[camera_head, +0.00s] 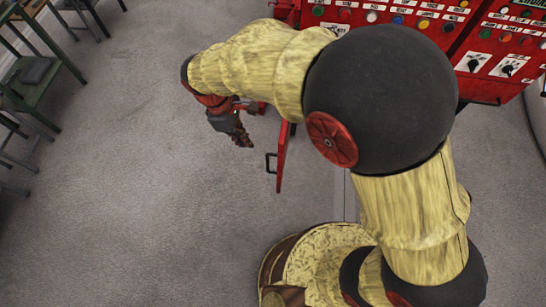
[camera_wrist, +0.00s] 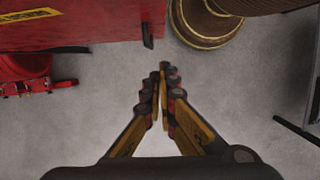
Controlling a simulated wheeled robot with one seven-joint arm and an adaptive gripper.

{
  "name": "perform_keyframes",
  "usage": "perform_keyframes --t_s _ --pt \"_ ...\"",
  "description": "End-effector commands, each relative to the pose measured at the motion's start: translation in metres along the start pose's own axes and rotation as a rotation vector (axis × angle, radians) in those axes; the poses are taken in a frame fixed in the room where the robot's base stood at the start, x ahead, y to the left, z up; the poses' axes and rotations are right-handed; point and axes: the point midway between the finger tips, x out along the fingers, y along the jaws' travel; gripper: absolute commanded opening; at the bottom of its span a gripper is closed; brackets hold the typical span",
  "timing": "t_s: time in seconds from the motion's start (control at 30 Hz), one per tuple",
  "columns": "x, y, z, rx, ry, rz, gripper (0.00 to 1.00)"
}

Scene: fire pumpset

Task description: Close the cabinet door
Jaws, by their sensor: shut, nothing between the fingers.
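The red cabinet (camera_head: 476,48) stands at the upper right of the head view. Its red door (camera_head: 282,158) stands open and shows nearly edge-on, with a dark handle (camera_head: 270,163) on its left side. My arm hides part of the cabinet and the door's upper part. My gripper (camera_head: 246,141) is left of the door, apart from it in the picture, with its fingers pointing down and right. In the wrist view my gripper (camera_wrist: 164,68) is shut and empty. A red panel (camera_wrist: 105,22), apparently the door, lies at upper left there, with a dark handle (camera_wrist: 148,36) at its right edge.
Green tables or stools (camera_head: 38,82) stand at the far left. Grey floor (camera_head: 130,200) is clear between them and the door. Red equipment (camera_wrist: 28,78) shows at the left of the wrist view, and a dark bar (camera_wrist: 298,132) at the right.

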Motion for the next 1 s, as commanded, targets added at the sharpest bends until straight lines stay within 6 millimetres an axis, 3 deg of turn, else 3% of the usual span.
perform_keyframes --t_s 0.27,0.67,0.8,1.0 --pt "0.025 0.000 0.001 -0.017 -0.002 -0.002 0.00" --pt "0.103 0.000 0.000 -0.015 -0.001 -0.002 0.00" --pt "0.106 0.001 0.021 -0.012 0.002 0.000 0.00" --pt "0.110 0.001 0.037 -0.015 0.001 0.000 0.00"
